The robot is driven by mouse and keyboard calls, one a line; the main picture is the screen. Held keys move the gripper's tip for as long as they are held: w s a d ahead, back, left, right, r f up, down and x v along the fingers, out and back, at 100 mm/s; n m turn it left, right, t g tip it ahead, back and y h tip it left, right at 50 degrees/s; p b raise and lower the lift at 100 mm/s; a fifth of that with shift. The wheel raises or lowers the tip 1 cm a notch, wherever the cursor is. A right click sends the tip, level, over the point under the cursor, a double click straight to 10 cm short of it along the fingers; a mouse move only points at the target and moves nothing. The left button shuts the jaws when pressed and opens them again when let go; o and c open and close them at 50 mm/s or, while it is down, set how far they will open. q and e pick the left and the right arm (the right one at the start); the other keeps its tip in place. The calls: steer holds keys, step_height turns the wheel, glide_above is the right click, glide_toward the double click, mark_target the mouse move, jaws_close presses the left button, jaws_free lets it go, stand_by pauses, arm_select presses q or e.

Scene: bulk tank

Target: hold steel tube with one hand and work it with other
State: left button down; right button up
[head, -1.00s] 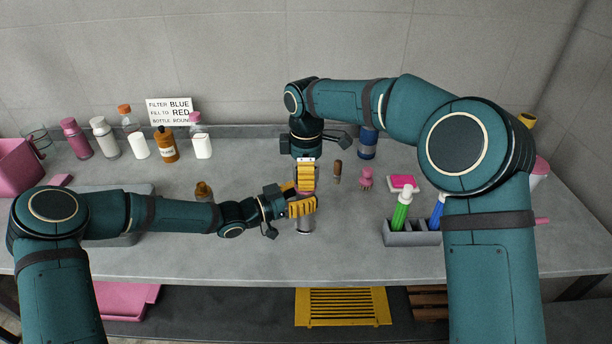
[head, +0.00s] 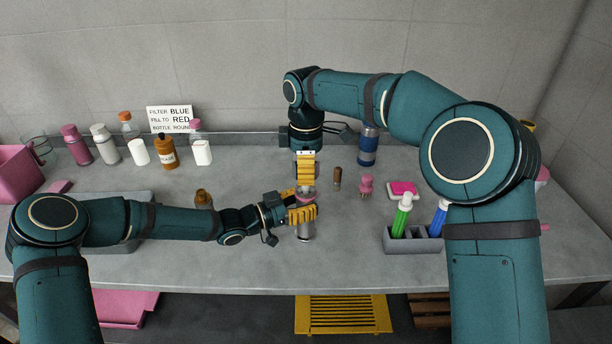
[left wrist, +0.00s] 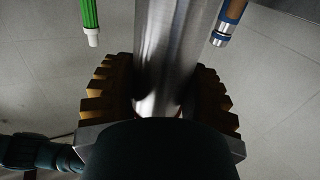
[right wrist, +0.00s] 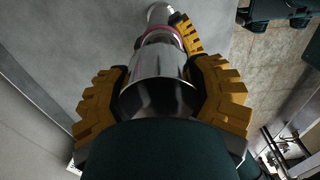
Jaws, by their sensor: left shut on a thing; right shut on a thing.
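The steel tube (head: 305,232) stands roughly upright above the front middle of the bench. My left gripper (head: 301,207) is shut around its middle from the left; in the left wrist view the shiny tube (left wrist: 172,60) runs between the yellow fingers. My right gripper (head: 306,172) points down from above and is shut on the tube's steel upper end, shown between its fingers in the right wrist view (right wrist: 160,88). A pink band (right wrist: 160,38) circles the tube between the grippers. Whether the upper end is a separate piece, I cannot tell.
A grey holder (head: 412,242) with a green and a blue brush stands right of the tube. A small pink item (head: 366,186), a brown-handled piece (head: 337,178) and a blue container (head: 367,147) are behind. Several bottles line the back left. Bare bench lies in front.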

arm_select(q)
steer(key=shift+c, duration=1.8)
jaws_free()
